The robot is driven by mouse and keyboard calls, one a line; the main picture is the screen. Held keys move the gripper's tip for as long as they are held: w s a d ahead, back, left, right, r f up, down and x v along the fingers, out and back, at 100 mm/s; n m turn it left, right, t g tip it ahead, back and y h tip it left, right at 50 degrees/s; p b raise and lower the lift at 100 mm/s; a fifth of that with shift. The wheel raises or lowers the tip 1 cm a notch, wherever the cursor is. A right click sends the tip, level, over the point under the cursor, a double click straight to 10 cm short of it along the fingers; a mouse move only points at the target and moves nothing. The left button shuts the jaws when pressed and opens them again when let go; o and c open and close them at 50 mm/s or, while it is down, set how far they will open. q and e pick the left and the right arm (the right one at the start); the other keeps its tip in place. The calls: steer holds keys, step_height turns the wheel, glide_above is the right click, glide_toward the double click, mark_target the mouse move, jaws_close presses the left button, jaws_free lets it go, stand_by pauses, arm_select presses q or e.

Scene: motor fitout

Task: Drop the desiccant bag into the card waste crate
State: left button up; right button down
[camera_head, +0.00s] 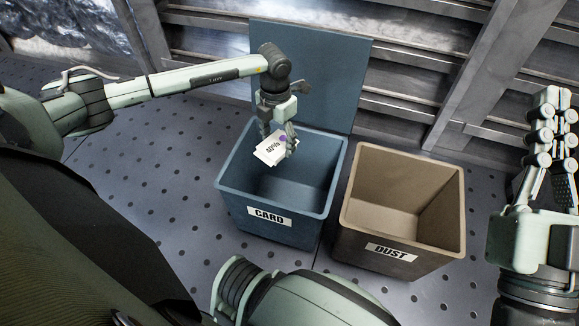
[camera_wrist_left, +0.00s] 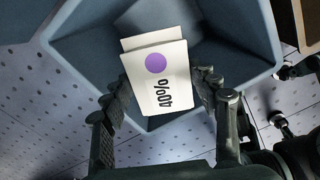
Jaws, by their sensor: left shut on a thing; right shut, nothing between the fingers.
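The desiccant bag (camera_head: 270,151) is a small white packet with "40%" and a purple dot. My left gripper (camera_head: 278,143) is shut on it and holds it above the open card waste crate. In the left wrist view the bag (camera_wrist_left: 157,75) sits between the fingers (camera_wrist_left: 165,92), with the crate's blue interior (camera_wrist_left: 90,60) behind it. The card waste crate (camera_head: 268,227) is blue, labelled CARD, with its lid raised at the back and no contents visible inside. My right gripper (camera_head: 550,150) is at the far right, pointing up, shut and empty, away from both crates.
A brown crate labelled DUST (camera_head: 385,262) stands open and empty just right of the card crate. The blue lid (camera_head: 315,65) rises behind the card crate. Metal wall slats (camera_head: 420,60) run along the back. The perforated grey floor (camera_head: 180,220) to the left is clear.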

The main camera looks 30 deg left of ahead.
arm_select(q)
steer(key=o, duration=1.3)
steer(key=shift+o, duration=0.2)
step_height(320, 180, up, 12)
